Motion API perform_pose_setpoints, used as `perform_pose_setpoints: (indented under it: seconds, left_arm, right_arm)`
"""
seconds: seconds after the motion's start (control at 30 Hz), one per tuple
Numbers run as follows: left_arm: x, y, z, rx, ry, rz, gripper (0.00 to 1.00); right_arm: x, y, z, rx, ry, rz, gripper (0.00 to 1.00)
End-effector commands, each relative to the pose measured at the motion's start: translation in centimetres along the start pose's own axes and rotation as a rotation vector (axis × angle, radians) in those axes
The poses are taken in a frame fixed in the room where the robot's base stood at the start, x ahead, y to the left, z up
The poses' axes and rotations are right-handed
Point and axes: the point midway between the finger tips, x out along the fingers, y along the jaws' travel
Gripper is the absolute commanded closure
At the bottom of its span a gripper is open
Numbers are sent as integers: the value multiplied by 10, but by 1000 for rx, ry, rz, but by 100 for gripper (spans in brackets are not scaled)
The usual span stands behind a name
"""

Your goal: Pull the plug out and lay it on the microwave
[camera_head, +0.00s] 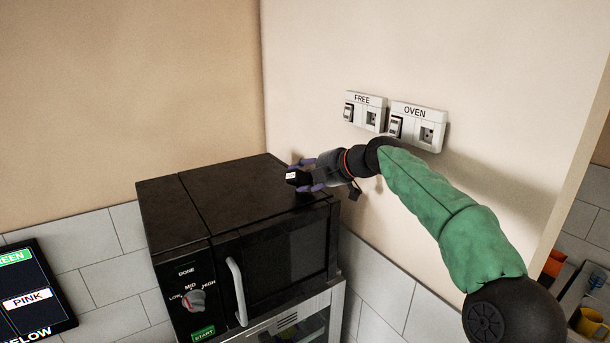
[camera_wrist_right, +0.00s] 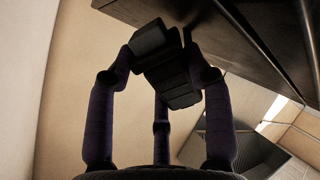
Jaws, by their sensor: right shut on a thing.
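My right gripper (camera_head: 306,175) has purple fingers and is shut on a black plug (camera_head: 293,177) with a small white label. It is at the right edge of the top of the black microwave (camera_head: 230,192), close to the surface; I cannot tell whether the plug touches it. In the right wrist view the dark plug (camera_wrist_right: 166,68) sits between the fingers of the gripper (camera_wrist_right: 165,60), close to a dark edge. Two wall sockets, labelled FREE (camera_head: 363,113) and OVEN (camera_head: 418,126), show no plug in them. My left gripper is not in view.
The microwave top is bare. Its front has a dial (camera_head: 195,300) and a pale handle (camera_head: 237,291). A dark sign board (camera_head: 35,290) is at the lower left. A yellow cup (camera_head: 590,322) is at the lower right. The wall stands close behind.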

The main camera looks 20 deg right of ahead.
Motion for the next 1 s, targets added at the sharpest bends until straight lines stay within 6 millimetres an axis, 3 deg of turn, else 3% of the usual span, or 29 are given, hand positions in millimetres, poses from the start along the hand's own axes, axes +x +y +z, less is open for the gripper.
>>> perform_pose_setpoints:
  seconds: [0.13, 0.17, 0.23, 0.7, 1.0]
  left_arm:
    - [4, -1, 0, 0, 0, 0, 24]
    - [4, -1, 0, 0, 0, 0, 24]
    - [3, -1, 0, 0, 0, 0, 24]
    - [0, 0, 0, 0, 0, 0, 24]
    - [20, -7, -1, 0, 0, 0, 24]
  right_arm:
    - [1, -2, 1, 0, 0, 1, 83]
    - [1, -2, 1, 0, 0, 0, 46]
    - [1, -1, 1, 0, 0, 0, 26]
    - [-3, 1, -1, 0, 0, 1, 25]
    - [-57, -1, 2, -1, -2, 5, 25]
